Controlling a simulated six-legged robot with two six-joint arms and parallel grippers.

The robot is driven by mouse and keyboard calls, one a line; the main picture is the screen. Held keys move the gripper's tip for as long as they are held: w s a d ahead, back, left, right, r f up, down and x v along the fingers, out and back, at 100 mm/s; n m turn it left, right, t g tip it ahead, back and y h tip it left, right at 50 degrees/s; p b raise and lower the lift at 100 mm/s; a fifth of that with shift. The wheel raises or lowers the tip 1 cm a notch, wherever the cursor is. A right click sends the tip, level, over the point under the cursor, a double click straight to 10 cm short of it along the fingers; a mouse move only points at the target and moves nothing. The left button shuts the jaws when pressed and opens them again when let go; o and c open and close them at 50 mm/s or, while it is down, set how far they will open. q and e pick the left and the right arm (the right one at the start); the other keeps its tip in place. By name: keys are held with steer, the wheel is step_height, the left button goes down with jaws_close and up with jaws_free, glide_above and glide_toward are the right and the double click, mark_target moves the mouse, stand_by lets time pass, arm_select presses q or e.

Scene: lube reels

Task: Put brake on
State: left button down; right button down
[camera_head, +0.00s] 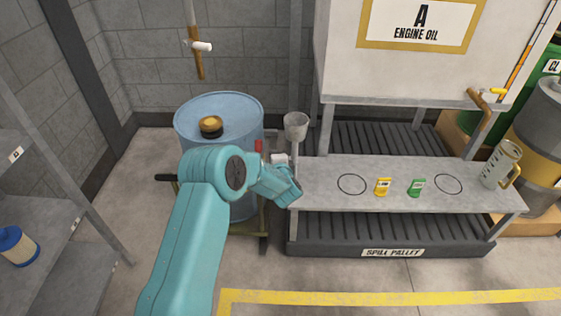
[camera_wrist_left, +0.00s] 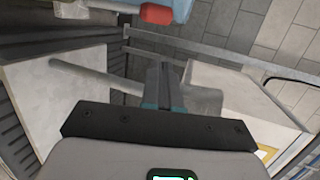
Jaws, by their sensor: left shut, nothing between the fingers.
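A blue drum (camera_head: 219,112) stands on a wheeled frame (camera_head: 263,222) in the head view, partly hidden by my left arm. A small red part (camera_head: 259,146) shows at the drum's right side, just beyond my arm; I cannot tell whether it is the brake. A red rounded end on a pale bar (camera_wrist_left: 157,13) shows at the top of the left wrist view. My left gripper (camera_wrist_left: 165,72) is shut and empty, apart from that red end. In the head view its teal end is right of the drum, by the bench's left end. My right gripper is out of view.
A shelf rack (camera_head: 50,250) is at left. Floor is clear in front.

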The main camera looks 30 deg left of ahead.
arm_select(q)
steer(key=r+v, duration=0.1)
steer(key=v, duration=0.5)
steer(key=shift+p, duration=0.45)
steer(key=shift+s+d+r, duration=0.1)
